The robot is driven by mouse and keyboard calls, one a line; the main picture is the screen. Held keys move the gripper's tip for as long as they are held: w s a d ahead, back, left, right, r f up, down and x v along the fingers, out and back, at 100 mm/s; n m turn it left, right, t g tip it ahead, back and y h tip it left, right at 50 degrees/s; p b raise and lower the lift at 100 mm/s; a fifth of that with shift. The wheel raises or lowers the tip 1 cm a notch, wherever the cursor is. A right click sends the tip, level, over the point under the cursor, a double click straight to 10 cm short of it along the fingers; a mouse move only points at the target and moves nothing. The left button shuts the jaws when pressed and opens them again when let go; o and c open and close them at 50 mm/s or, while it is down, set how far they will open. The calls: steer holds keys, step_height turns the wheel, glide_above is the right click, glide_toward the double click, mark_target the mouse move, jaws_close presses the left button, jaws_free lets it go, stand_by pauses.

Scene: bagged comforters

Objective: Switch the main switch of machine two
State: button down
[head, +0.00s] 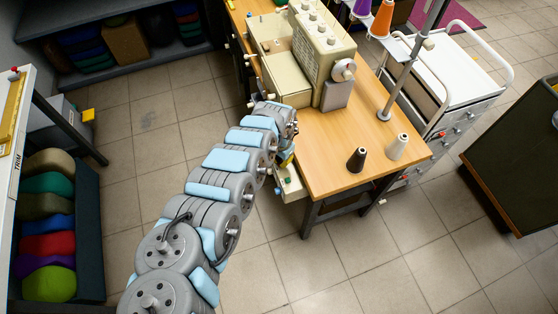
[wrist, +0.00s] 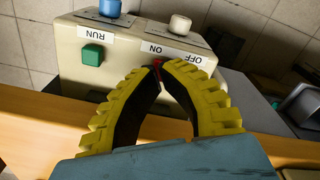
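The cream control box (wrist: 75,50) is mounted at the edge of the wooden sewing table and also shows in the head view (head: 292,189), partly behind my arm. Its ON and OFF labels appear upside down in the wrist view. A small red switch (wrist: 157,64) sits beside the ON label, mostly hidden by my fingers. My gripper (wrist: 161,68) has its yellow fingertips drawn close together with the red switch between them. In the head view my gripper (head: 285,158) is at the table's left edge, largely hidden by my arm.
The box also carries a green button (wrist: 92,55) under a RUN label, a blue knob (wrist: 110,8) and a white knob (wrist: 180,23). A sewing machine (head: 322,50) and two thread cones stand on the table (head: 325,160). A white cart (head: 455,75) is to the right.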

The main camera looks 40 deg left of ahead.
steer(key=shift+f, duration=0.45)
steer(key=shift+r, duration=0.1)
step_height(320, 180, up, 7)
steer(key=p, duration=0.7)
stand_by(0.6)
stand_by(0.5)
